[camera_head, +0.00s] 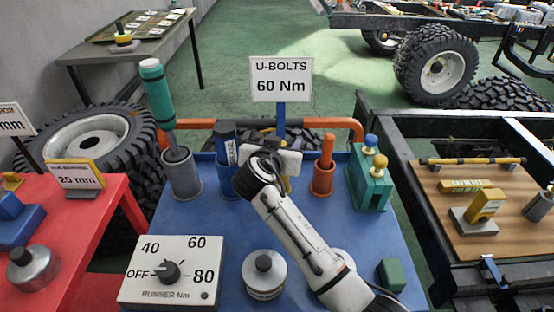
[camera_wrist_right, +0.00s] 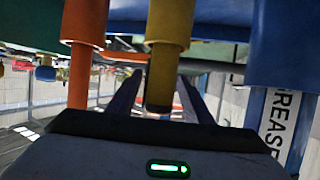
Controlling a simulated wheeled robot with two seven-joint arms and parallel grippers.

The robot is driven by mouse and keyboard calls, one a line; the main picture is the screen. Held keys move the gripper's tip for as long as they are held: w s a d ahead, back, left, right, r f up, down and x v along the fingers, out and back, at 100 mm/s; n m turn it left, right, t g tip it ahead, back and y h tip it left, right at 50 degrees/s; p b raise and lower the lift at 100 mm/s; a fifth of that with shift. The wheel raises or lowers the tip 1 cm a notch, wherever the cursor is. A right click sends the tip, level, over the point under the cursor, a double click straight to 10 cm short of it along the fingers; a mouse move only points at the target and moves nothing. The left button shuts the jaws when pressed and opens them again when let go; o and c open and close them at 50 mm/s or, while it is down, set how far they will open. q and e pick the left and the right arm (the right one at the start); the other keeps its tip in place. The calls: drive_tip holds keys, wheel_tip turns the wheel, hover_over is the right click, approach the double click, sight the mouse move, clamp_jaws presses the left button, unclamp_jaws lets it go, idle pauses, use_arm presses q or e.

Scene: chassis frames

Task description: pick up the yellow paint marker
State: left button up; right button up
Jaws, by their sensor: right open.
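The yellow paint marker (camera_wrist_right: 163,75) stands in its yellow holder (camera_wrist_right: 172,22) in the right wrist view, which looks upside down. It lies between the two fingers of my right gripper (camera_wrist_right: 160,98), which is open; a gap shows on both sides. In the head view my right gripper (camera_head: 272,152) covers the marker, and only a sliver of the yellow holder (camera_head: 288,185) shows on the blue table (camera_head: 215,225). My left gripper is not in view.
The orange marker (camera_head: 327,150) in its holder and the blue grease tube (camera_head: 227,145) flank the yellow marker closely. A grey cup (camera_head: 182,175) holds a teal-handled tool. A green block (camera_head: 370,180), a dial box (camera_head: 170,270) and a U-bolts sign (camera_head: 281,79) are nearby.

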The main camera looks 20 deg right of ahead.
drive_tip(key=shift+w, duration=0.1)
drive_tip(key=shift+s+r, duration=0.1)
drive_tip(key=shift+s, duration=0.1)
drive_tip(key=shift+c, duration=1)
drive_tip(key=c, duration=1)
